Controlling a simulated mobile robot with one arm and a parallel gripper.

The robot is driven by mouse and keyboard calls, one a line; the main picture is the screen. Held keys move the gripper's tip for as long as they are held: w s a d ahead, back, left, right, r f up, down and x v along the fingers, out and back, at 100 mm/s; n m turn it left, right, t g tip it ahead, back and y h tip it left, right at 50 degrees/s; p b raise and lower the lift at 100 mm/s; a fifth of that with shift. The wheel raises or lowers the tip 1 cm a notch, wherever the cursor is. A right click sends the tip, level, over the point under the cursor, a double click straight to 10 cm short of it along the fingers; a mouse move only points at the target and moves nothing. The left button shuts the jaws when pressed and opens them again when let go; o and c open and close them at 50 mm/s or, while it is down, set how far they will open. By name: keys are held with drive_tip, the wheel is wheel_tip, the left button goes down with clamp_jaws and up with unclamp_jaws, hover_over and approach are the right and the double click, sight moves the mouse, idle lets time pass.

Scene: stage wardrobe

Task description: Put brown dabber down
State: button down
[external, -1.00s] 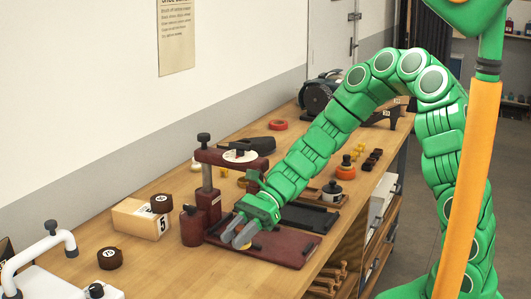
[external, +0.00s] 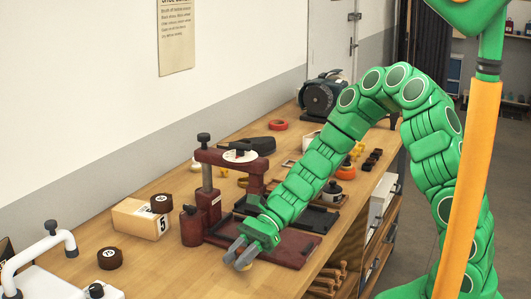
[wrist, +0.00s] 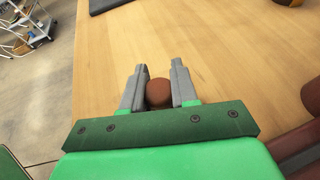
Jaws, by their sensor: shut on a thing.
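The brown dabber (wrist: 159,93) shows in the wrist view as a round brown top between my two grey fingers. My gripper (wrist: 159,88) is shut on it. In the external view my gripper (external: 238,253) points down and left at the front edge of the dark red press base. A small tan part of the dabber (external: 243,265) shows below the fingertips there. The rest of the dabber is hidden by the fingers. I cannot tell whether its bottom touches the wooden bench (external: 190,281).
The dark red press (external: 213,193) with its base plate (external: 290,250) stands beside my gripper. A numbered wooden block (external: 138,219) and brown round tins (external: 110,258) are to the left. A white pipe fixture (external: 38,247) is at far left. Bare bench lies in front of the press.

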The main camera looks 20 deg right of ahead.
drive_tip(key=shift+f, duration=1.15)
drive_tip(key=shift+f, duration=0.1)
drive_tip(key=c, duration=0.9)
unclamp_jaws()
drive_tip(key=shift+o, duration=0.2)
drive_tip(key=shift+v, duration=6.05)
